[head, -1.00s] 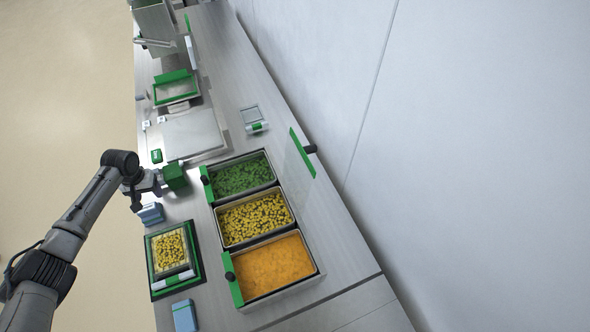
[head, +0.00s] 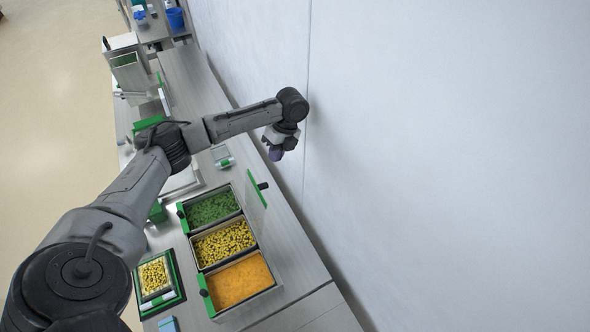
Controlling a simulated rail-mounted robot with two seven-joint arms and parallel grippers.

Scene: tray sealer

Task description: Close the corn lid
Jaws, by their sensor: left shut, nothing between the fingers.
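The corn bin (head: 224,243) is the middle one of three bins and holds yellow corn. Its lid (head: 257,192) stands open and raised at the bin's right side, a clear panel with a green edge and a black knob (head: 263,186). My left gripper (head: 276,154) is shut and empty. In the picture it is above the lid, near the wall, apart from the lid. Its fingertips are small and partly dark. My right gripper is not in view.
The bin of green vegetables (head: 212,208) and the orange bin (head: 240,280) flank the corn, with green lid strips at their left edges. A corn-filled tray (head: 155,278) lies at left. The wall (head: 420,150) borders the counter. My left arm hides part of the counter.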

